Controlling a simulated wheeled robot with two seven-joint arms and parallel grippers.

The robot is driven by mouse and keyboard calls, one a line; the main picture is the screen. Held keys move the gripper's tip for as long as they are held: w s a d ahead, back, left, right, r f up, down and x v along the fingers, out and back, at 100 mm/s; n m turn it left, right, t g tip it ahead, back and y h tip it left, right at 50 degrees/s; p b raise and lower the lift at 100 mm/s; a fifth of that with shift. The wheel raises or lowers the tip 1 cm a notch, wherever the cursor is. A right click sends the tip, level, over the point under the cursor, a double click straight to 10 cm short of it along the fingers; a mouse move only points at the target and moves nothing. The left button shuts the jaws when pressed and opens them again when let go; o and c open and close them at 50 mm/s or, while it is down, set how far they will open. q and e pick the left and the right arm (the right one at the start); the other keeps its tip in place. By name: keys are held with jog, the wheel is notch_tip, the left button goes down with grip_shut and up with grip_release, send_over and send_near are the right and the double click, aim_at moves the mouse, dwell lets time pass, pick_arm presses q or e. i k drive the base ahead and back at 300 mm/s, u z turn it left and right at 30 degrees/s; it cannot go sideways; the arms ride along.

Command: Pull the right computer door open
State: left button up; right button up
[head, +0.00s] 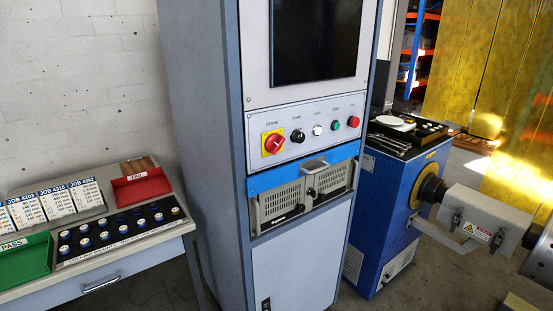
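The grey-blue cabinet (205,150) stands in the middle of the head view. Below its control panel (300,134) and a blue strip sits a computer unit with two vented doors side by side. The right computer door (332,180) and the left computer door (281,204) each carry a handle. Both doors look shut, though small details are hard to tell. A small grey bracket-like part (315,166) sits at the top of the unit. Neither of my grippers shows in this view.
A blue machine (385,200) with a grey housing (487,215) stands close on the right. Bare floor shows in front.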

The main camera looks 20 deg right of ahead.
aim_at(329, 184)
jog(key=k, duration=1.2)
jog(key=z, duration=0.7)
jog(key=i, duration=0.45)
jog(key=z, duration=0.45)
jog(key=i, duration=0.9)
jog(key=u, duration=0.9)
jog(key=i, duration=0.65)
jog(key=u, duration=0.75)
